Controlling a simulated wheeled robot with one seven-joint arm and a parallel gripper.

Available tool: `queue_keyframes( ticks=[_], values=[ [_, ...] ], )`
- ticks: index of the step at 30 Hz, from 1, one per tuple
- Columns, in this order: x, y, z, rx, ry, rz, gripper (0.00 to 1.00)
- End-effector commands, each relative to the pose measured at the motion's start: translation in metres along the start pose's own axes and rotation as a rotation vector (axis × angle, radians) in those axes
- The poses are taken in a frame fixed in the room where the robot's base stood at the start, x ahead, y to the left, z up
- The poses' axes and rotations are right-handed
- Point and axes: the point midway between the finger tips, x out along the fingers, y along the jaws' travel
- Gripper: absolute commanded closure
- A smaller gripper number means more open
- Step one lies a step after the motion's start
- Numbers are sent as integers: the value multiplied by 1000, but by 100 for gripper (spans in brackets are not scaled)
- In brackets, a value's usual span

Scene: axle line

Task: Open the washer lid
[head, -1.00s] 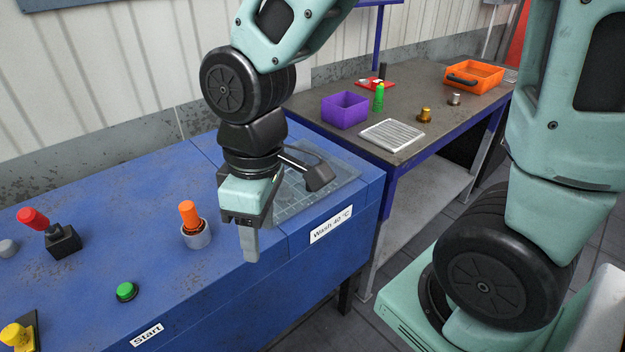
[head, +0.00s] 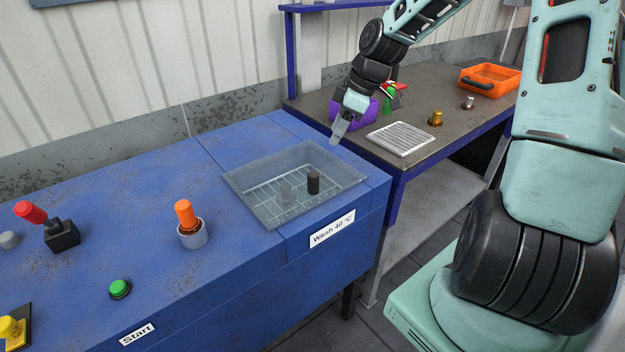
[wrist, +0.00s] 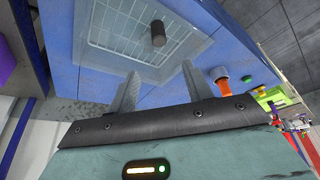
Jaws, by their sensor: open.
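The washer lid (head: 255,172) is a clear panel lying flat over a wire rack in the top of the blue washer (head: 225,240). Its upright black knob (head: 313,182) is near the right side. The wrist view shows the lid (wrist: 105,52) and knob (wrist: 158,33) beyond the fingertips. My gripper (head: 340,132) is open and empty, behind and above the lid's far right corner, apart from the knob. Its two fingers show spread in the wrist view (wrist: 160,75).
An orange-topped part stands in a grey cup (head: 193,235) left of the lid. A green button (head: 120,288) and red lever (head: 33,214) are further left. The bench behind right holds a purple box (head: 352,110), a white grate (head: 402,139) and an orange crate (head: 490,79).

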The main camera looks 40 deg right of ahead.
Motion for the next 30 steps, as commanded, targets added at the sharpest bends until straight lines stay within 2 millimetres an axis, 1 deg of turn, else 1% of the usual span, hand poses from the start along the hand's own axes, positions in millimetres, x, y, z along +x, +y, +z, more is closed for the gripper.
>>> queue_keyframes(
  ticks=[2, 5, 8, 21, 25, 30],
  values=[
    [4, 1, 1, -1, 3, -1, 50],
    [14, 1, 1, -1, 3, -2, 50],
    [32, 0, 0, -3, 2, -4, 50],
    [123, -1, 0, -1, 1, -5, 50],
    [146, 0, 0, 0, 0, -3, 50],
    [165, 1, 0, 1, 2, 0, 50]
  ],
)
